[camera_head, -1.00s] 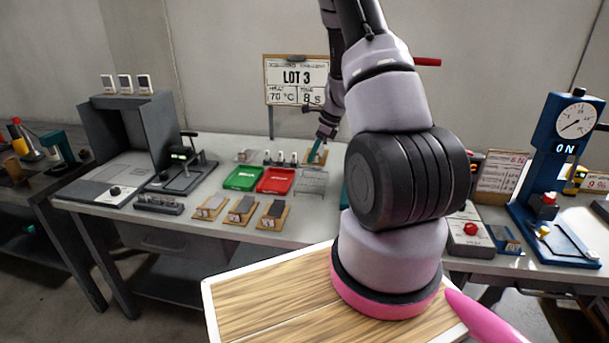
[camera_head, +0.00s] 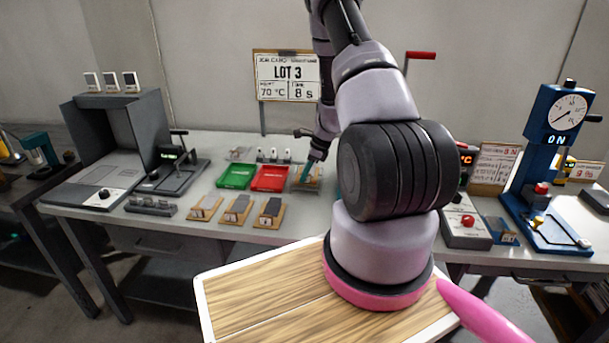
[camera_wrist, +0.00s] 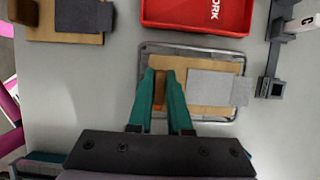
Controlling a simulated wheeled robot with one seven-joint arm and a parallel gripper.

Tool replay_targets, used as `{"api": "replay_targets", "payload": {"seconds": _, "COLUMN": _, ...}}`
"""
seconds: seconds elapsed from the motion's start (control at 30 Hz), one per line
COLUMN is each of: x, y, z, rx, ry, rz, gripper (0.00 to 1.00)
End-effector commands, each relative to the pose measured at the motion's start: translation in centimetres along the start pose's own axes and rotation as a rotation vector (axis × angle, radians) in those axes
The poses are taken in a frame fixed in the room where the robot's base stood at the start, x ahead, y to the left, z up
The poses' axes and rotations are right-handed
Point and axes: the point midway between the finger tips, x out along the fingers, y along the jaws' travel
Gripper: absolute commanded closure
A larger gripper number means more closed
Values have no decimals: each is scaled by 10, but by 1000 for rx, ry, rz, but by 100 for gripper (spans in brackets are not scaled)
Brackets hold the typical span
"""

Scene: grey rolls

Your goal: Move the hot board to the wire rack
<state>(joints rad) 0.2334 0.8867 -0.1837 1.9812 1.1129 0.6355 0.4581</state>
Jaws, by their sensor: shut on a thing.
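My gripper (camera_wrist: 166,74) is shut on the brown block at one end of a tan board (camera_wrist: 215,62) that carries a grey sheet (camera_wrist: 208,84). The board is over the wire rack (camera_wrist: 190,48), within most of its outline. I cannot tell whether it rests on the rack or hangs just above it. In the head view, the gripper (camera_head: 303,178) and the held board (camera_head: 315,183) are right of the red tray.
The red tray (camera_head: 270,178) and green tray (camera_head: 237,176) stand beside the rack. Several similar tan boards (camera_head: 238,209) lie along the bench front. A grey stand (camera_wrist: 271,88) is close to the rack in the wrist view. A blue press (camera_head: 550,165) stands at the right.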

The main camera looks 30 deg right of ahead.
Motion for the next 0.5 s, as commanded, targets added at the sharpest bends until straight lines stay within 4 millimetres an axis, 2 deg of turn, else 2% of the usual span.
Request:
{"api": "replay_targets", "payload": {"seconds": 0.3, "x": 2, "y": 0, "z": -1, "rx": 0, "ry": 0, "rz": -1, "gripper": 100}}
{"api": "replay_targets", "payload": {"seconds": 0.33, "x": 2, "y": 0, "z": 0, "rx": -1, "ry": 0, "rz": -1, "gripper": 72}}
{"api": "replay_targets", "payload": {"seconds": 0.37, "x": 2, "y": 0, "z": 0, "rx": -1, "ry": 0, "rz": -1, "gripper": 60}}
{"api": "replay_targets", "payload": {"seconds": 0.4, "x": 2, "y": 0, "z": 0, "rx": -1, "ry": 0, "rz": -1, "gripper": 53}}
{"api": "replay_targets", "payload": {"seconds": 0.5, "x": 2, "y": 0, "z": 0, "rx": -1, "ry": 0, "rz": -1, "gripper": 53}}
